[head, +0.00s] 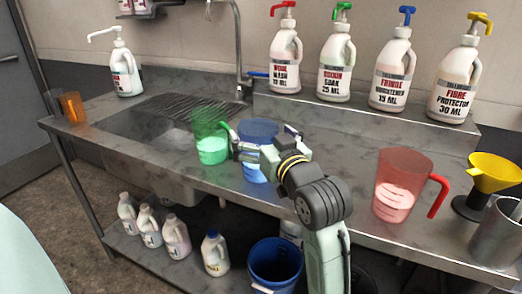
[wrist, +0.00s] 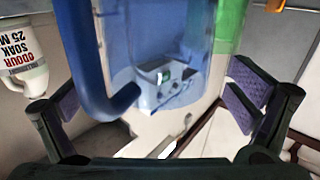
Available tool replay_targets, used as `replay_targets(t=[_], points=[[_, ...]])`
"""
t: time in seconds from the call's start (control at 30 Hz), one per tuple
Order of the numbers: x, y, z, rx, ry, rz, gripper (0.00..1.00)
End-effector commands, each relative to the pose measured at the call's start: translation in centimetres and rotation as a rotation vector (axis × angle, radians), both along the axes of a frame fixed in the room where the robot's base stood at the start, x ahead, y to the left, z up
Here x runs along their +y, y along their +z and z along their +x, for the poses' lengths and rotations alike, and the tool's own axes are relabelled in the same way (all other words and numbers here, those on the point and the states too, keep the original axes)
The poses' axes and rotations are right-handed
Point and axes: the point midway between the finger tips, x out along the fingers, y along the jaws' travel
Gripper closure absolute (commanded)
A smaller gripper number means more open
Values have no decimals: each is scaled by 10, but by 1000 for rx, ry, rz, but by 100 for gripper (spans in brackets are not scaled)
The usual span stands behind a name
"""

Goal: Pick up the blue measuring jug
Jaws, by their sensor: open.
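The blue measuring jug (head: 258,129) stands upright on the steel counter, partly hidden behind my gripper and arm in the head view. It holds blue liquid low down. In the wrist view the jug (wrist: 185,35) fills the upper middle, very close, with its thick handle (wrist: 88,70) on the left. My gripper (head: 263,142) is open at the jug; in the wrist view its pads (wrist: 155,100) stand apart to the left and right of the jug. I cannot tell whether either pad touches it.
A green jug (head: 210,147) stands close on the left. A red jug (head: 402,184), yellow funnel (head: 494,172) and metal pot (head: 497,235) stand right. Several pump bottles (head: 397,75) line the back ledge. The sink (head: 150,128) is left; a blue bucket (head: 275,265) sits below.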

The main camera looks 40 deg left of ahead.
Motion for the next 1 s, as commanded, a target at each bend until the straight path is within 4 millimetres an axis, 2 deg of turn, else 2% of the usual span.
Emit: replay_targets(t=[0.13,0.4,1.0], points=[[12,1,7,0,-1,1,0],[13,0,8,-2,-1,1,1],[13,0,8,0,-1,0,41]])
